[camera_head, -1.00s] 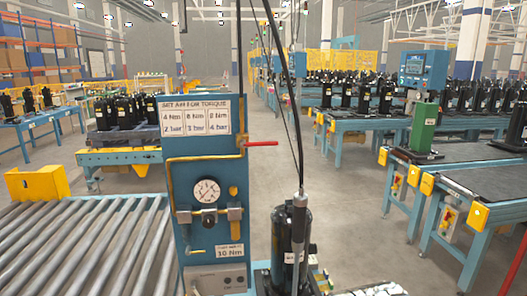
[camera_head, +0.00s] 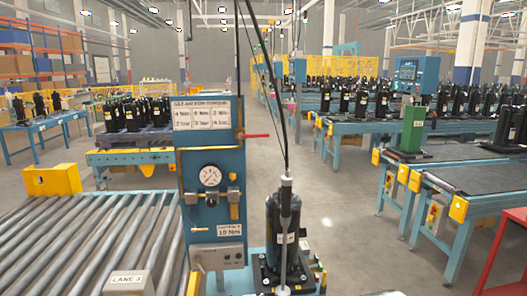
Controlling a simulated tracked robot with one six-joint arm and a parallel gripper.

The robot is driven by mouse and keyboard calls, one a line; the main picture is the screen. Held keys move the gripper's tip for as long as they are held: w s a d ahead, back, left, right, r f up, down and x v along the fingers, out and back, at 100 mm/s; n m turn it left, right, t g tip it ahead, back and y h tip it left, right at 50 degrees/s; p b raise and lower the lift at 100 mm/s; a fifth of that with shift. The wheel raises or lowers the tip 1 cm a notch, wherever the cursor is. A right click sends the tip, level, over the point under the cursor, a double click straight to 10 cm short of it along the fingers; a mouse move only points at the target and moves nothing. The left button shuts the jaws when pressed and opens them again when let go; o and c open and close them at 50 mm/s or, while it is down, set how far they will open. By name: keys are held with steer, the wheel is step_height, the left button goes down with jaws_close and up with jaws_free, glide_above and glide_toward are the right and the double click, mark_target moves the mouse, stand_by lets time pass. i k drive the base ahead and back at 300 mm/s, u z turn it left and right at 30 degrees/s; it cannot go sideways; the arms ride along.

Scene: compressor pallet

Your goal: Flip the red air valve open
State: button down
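The red air valve handle (camera_head: 257,136) sticks out level from the right edge of the blue panel (camera_head: 196,143), just below the torque sign. Its pivot is too small to make out. A round pressure gauge (camera_head: 210,176) and brass fittings sit lower on the same panel. The gauge reading is too small to tell. My gripper is not in this view, and nothing touches the red handle.
A hanging driver tool (camera_head: 286,205) on a cable stands in front of a black compressor (camera_head: 273,232), right of the panel. A roller conveyor (camera_head: 75,245) fills the left. Bare floor (camera_head: 345,200) lies right of the compressor, before blue benches (camera_head: 465,180).

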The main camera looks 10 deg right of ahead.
mark_target(242, 136)
steer(key=k, duration=0.7)
steer(key=u, duration=0.4)
steer(key=i, duration=0.65)
steer(key=u, duration=0.55)
steer(key=i, duration=1.35)
steer(key=z, duration=0.55)
